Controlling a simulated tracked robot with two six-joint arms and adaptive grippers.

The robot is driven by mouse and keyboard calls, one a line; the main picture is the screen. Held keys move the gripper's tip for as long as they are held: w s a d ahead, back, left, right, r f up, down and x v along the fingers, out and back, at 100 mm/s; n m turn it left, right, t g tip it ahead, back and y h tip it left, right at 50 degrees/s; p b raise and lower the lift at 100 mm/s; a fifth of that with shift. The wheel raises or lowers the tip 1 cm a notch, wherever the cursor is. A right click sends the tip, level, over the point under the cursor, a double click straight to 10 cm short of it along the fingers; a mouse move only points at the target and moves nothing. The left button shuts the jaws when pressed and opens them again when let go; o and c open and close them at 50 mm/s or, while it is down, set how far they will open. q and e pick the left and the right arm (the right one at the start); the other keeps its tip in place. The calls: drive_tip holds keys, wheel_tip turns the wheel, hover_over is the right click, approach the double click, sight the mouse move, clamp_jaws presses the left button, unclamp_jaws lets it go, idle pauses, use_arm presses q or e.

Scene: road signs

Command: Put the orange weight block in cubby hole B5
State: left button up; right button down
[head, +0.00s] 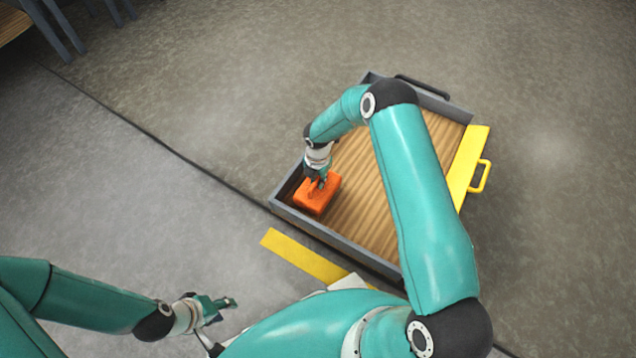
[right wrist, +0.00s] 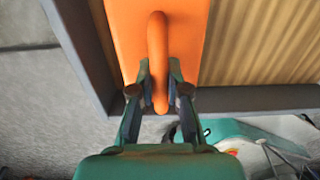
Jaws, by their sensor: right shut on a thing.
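The orange weight block (head: 316,200) is in the left corner of a wood-floored tray (head: 355,205) with grey walls in the head view. My right gripper (head: 319,183) is above the block, shut on its handle. In the right wrist view the block (right wrist: 190,45) fills the upper middle, and the fingers of my right gripper (right wrist: 158,95) are on either side of its looped handle. I cannot tell whether the block touches the tray floor. My left gripper (head: 222,305) is low at the left, away from the tray and empty; its finger gap is unclear. No cubby holes are in view.
The tray has a black handle (head: 422,87) at the back and a yellow handle (head: 482,176) at the right. Yellow strips (head: 305,257) lie along its near and right sides. Dark metal legs (head: 55,28) stand at the top left. Grey floor around is clear.

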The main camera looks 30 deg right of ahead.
drive_tip(key=shift+w+f, duration=0.1)
drive_tip(key=shift+f, duration=0.6)
drive_tip(key=shift+f+b, duration=0.15)
drive_tip(key=shift+b, duration=0.15)
drive_tip(key=c, duration=1.2)
unclamp_jaws()
drive_tip(key=shift+o, duration=0.2)
